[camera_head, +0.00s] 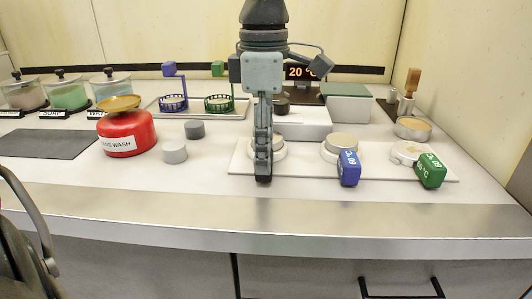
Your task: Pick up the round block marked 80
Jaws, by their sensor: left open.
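A green tag-like block (431,171) with white lettering, possibly 80 °C, leans at the right end of the white board (384,176). A blue one (348,168), possibly marked 60 °C, leans left of it. Behind the green one lies a pale round piece (404,151); behind the blue one sits a beige-topped round block (341,142). I cannot read an 80 on any round piece. My left gripper (263,178) points down at the board's left end, edge-on, open. It partly hides another pale round piece (281,149).
Two grey cylinders (174,153) stand left of the board, beside a red wash container (127,134) with a brass top. Behind are a tray with blue and green baskets (173,104), a white box (301,122) and lidded jars. The front counter strip is clear.

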